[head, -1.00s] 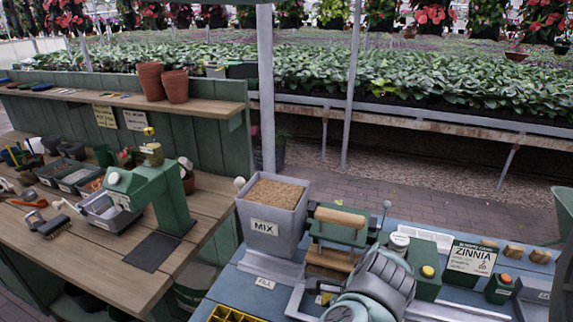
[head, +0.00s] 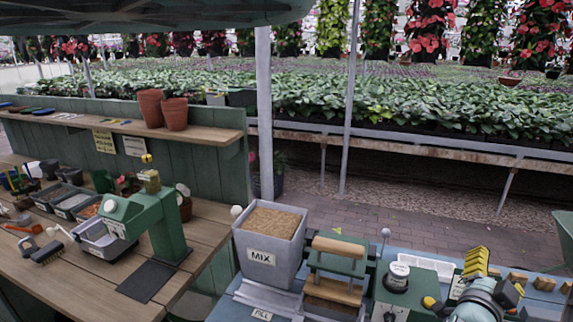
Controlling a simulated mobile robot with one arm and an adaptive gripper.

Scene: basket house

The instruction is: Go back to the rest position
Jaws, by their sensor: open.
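My gripper (head: 462,284) is at the lower right of the head view, raised above the blue worktop with its yellow ridged finger pads showing. It is open, and I see nothing held in it. It covers part of the small sign (head: 457,288) behind it. The green press with a wooden handle (head: 338,247) stands to its left, and the green box with a round white-lidded top (head: 398,276) is close beside it on the left. The lower part of my arm is cut off by the picture's bottom edge.
A grey bin marked MIX (head: 262,258) stands on the worktop's left. A wooden bench (head: 205,225) at the left carries a green machine (head: 160,222) and several trays. A metal post (head: 264,110) rises behind the bin. The brick floor (head: 400,222) behind the worktop looks clear.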

